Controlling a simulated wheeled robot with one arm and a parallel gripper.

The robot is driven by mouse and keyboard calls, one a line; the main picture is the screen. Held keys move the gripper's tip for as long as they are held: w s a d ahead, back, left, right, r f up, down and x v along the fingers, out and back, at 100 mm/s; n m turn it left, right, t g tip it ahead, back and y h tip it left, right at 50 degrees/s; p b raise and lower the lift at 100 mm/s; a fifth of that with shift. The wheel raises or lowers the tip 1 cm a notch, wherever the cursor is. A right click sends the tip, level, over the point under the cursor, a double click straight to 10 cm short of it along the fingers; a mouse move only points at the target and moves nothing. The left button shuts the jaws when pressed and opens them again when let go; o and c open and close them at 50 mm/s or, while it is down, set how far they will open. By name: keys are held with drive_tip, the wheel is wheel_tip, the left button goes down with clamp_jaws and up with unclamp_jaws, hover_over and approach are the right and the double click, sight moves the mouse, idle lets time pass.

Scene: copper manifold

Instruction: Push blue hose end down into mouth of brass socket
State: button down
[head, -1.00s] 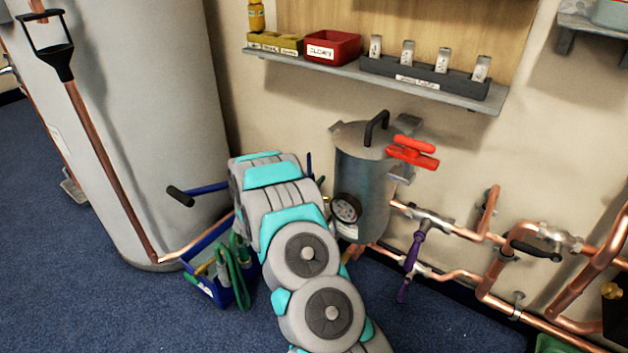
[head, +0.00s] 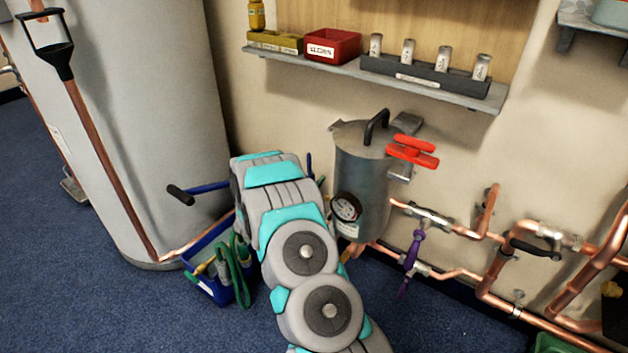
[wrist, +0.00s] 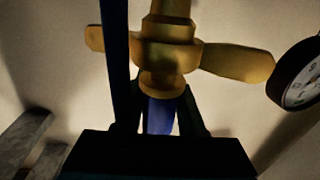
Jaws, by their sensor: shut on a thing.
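In the wrist view, a brass socket (wrist: 168,55) with two side wings stands in the upper middle. The blue hose end (wrist: 160,117) shows as a short blue piece just below the brass collar in the picture. My gripper (wrist: 160,100) is shut on it, with a dark finger on each side. The blue piece meets the collar's edge; how far it sits inside the mouth cannot be told. In the head view, my arm hides the gripper, hose end and socket.
A blue upright bar (wrist: 115,60) runs close left of the socket in the wrist view. A round gauge (head: 346,207) on the steel tank (head: 362,170) is close to the right. A blue crate (head: 208,285) with green hose stands left of my arm. Copper pipes run right.

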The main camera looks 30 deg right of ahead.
drive_tip(key=shift+f, duration=0.5)
drive_tip(key=shift+c, duration=2.2)
unclamp_jaws()
drive_tip(key=v, duration=0.8)
